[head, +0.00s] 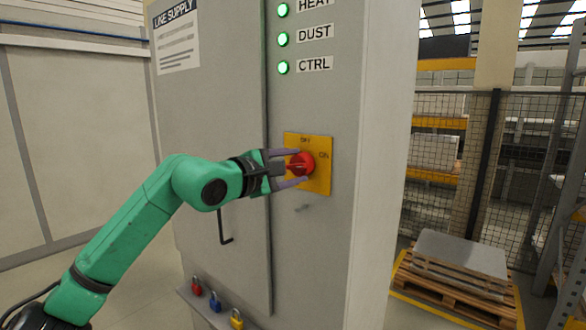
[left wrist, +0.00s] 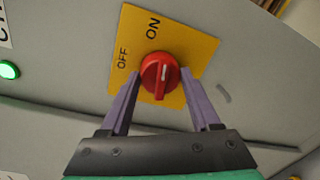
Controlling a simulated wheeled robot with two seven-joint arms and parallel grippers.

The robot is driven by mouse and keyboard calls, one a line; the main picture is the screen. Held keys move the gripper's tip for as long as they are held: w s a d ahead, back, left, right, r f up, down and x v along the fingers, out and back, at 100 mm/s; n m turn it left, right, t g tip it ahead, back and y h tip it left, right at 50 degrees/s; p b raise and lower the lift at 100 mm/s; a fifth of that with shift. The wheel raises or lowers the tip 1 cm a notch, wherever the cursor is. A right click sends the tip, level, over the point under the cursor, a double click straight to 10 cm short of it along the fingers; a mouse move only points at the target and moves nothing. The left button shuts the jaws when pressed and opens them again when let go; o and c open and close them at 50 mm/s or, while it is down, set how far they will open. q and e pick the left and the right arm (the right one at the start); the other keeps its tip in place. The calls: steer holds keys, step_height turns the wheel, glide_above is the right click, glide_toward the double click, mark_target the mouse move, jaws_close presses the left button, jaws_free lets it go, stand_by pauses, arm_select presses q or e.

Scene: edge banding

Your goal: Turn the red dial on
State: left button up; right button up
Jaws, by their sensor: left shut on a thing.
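The red dial (head: 301,164) sits on a yellow plate (head: 320,182) on the front of the grey cabinet. In the head view, OFF is printed above the dial and ON to its right. My left gripper (head: 293,167) is shut on the dial, with one purple finger on each side. In the left wrist view, the dial (left wrist: 159,76) shows between the fingertips (left wrist: 159,83). Its white mark runs nearly upright in that picture, closer to the ON label than to OFF. My right gripper is not in view.
Green lamps (head: 283,39) labelled HEAT, DUST and CTRL are lit above the dial. A black door handle (head: 222,226) hangs below my left forearm. Padlocks (head: 215,302) hang on a low ledge. A loaded pallet (head: 455,287) and a mesh fence (head: 476,150) stand at the right.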

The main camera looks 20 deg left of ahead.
arm_select(q)
steer(key=shift+m, duration=1.1)
steer(key=shift+f, duration=0.1)
steer(key=o, duration=1.4)
steer(key=shift+c, duration=0.2)
steer(key=shift+s+b, duration=0.2)
steer(key=shift+b, duration=0.1)
steer(key=b+v, duration=0.5)
steer(key=v, duration=0.9)
steer(key=shift+s+d+b, duration=0.15)
steer(key=shift+s+b, duration=0.05)
steer(key=shift+b, duration=0.1)
